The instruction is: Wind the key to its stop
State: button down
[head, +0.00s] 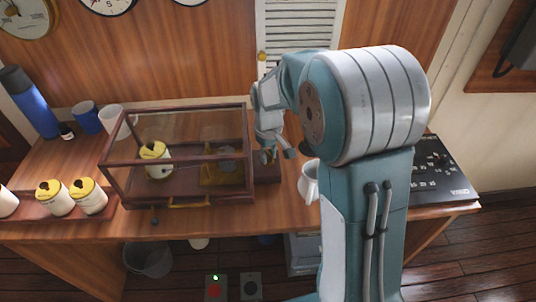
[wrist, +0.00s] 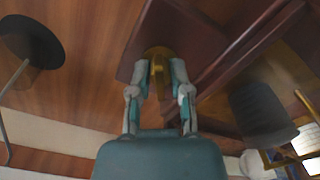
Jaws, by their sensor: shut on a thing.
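A brass key (wrist: 158,72) shows in the wrist view, set against a dark wooden panel or block. My gripper (wrist: 161,66) has its two fingers on either side of the key and is shut on it. In the head view my gripper (head: 274,155) hangs at the right end of a glass-sided wooden case (head: 178,204), over a small wooden block (head: 267,170). The key itself is hard to make out in the head view behind my fingers. How far it is turned cannot be told.
Inside the case stands a yellow-topped white canister (head: 156,160) beside a brass mechanism (head: 221,172). More such canisters (head: 88,195) sit in a tray at left. A white mug (head: 309,181) stands close right of my gripper. A black control panel (head: 440,172) lies at far right.

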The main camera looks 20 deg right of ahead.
aim_at(267, 152)
jog(key=m, duration=0.4)
jog(key=shift+m, duration=0.3)
jog(key=m, duration=0.4)
jog(key=shift+m, duration=0.4)
jog(key=c, duration=0.6)
grip_release()
jog(key=shift+o, duration=0.2)
notch_tip(267, 152, up, 12)
jog(key=shift+w+a+f, duration=0.1)
